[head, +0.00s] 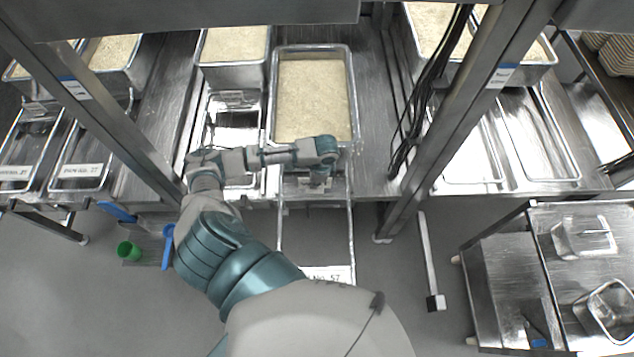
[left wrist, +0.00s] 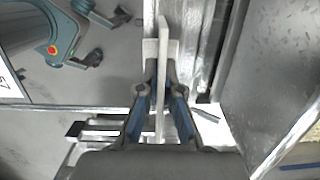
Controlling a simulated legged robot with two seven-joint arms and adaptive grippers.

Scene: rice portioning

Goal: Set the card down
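My left gripper (head: 319,178) is at the front end of a metal pan of rice (head: 313,100), above the back of a pulled-out rail frame (head: 352,240). In the left wrist view, the gripper (left wrist: 161,78) has its two blue-padded fingers shut on a thin pale card (left wrist: 162,50). The card stands edge-on between the fingers and reaches past their tips. Its face is hidden from this camera, and I cannot make the card out in the head view. My right gripper is not in view.
More rice pans (head: 234,45) stand along the metal shelf. Steel posts (head: 470,110) and dark cables (head: 425,95) flank the workspace. A white label (head: 330,274) is on the front of the rail frame. A cart (head: 590,250) stands at right. A green cup (head: 128,250) is at lower left.

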